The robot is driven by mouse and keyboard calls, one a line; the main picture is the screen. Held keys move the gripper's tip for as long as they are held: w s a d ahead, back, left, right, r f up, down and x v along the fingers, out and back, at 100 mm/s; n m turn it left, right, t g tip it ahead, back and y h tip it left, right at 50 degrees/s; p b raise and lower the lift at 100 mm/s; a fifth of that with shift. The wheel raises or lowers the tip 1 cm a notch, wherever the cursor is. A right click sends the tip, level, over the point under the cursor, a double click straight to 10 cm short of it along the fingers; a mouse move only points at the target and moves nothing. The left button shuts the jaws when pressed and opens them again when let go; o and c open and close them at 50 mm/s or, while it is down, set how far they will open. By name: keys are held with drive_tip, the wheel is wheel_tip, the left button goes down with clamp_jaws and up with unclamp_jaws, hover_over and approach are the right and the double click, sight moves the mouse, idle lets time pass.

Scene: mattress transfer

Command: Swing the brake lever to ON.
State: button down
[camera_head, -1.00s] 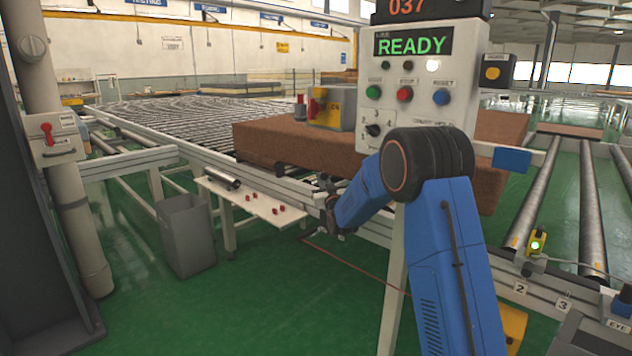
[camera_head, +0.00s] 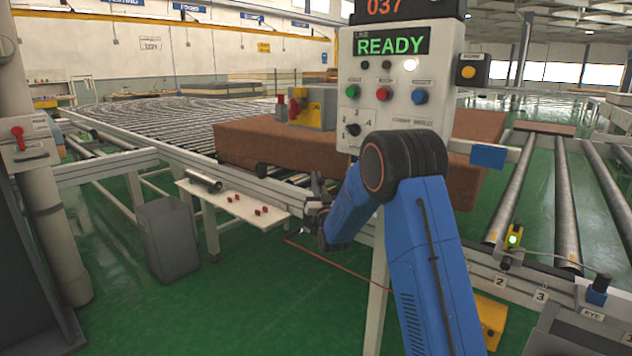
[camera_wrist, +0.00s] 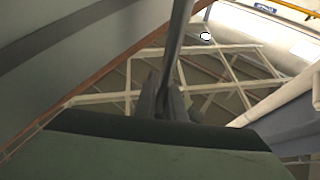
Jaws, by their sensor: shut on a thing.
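In the wrist view, a long dark bar (camera_wrist: 181,45), which looks like the brake lever, runs up from between my gripper's fingers. My gripper (camera_wrist: 164,98) is shut on it. In the head view my gripper (camera_head: 318,212) is a small dark shape at the conveyor's front edge, below and left of the control panel. The lever is too small and too much covered there to make out clearly. No ON mark can be read in either view, so the lever's setting cannot be told.
The control panel (camera_head: 400,80) reads READY and stands behind my blue arm. A brown mattress (camera_head: 265,145) lies on the roller conveyor (camera_head: 150,118). A small white shelf (camera_head: 225,200) holds red pieces. A grey bin (camera_head: 168,240) stands left. Green floor is clear in front.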

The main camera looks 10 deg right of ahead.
drive_tip(key=shift+s+r, duration=0.1)
drive_tip(key=shift+r, duration=0.45)
drive_tip(key=c, duration=1.8)
unclamp_jaws()
drive_tip(key=shift+a, duration=0.1)
drive_tip(key=shift+s, duration=0.1)
drive_tip(key=shift+f, duration=0.2)
drive_tip(key=v, duration=1.7)
drive_tip(key=shift+s+f, duration=0.1)
drive_tip(key=shift+f, duration=0.05)
